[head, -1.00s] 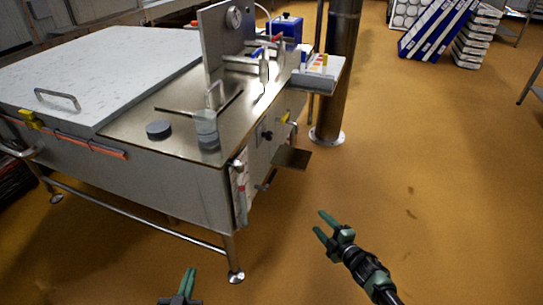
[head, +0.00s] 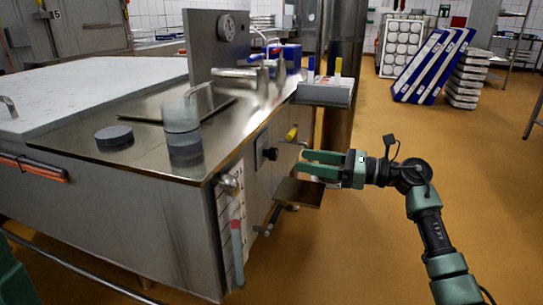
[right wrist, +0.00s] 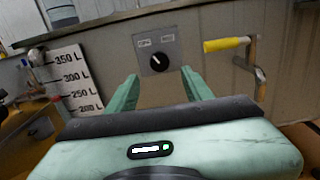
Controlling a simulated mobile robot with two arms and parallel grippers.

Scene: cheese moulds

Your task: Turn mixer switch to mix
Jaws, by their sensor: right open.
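The mixer switch is a black round knob on a small grey plate on the vat's end panel. It shows in the head view (head: 267,151) and ahead in the right wrist view (right wrist: 157,61). Two small labels sit above the knob, too small to read surely; I cannot tell which one the knob points to. My right gripper (head: 304,163) is open and empty, with its fingers pointing at the panel. In the right wrist view, the knob lies beyond and between the fingertips (right wrist: 160,85), apparently apart from them. My left gripper's fingers do not show.
A yellow-handled valve (right wrist: 228,44) is just right of the switch. A litre scale (right wrist: 72,80) is to its left. A small metal shelf (head: 299,193) juts out below. The vat top (head: 140,105) holds a dark disc and a clear cylinder.

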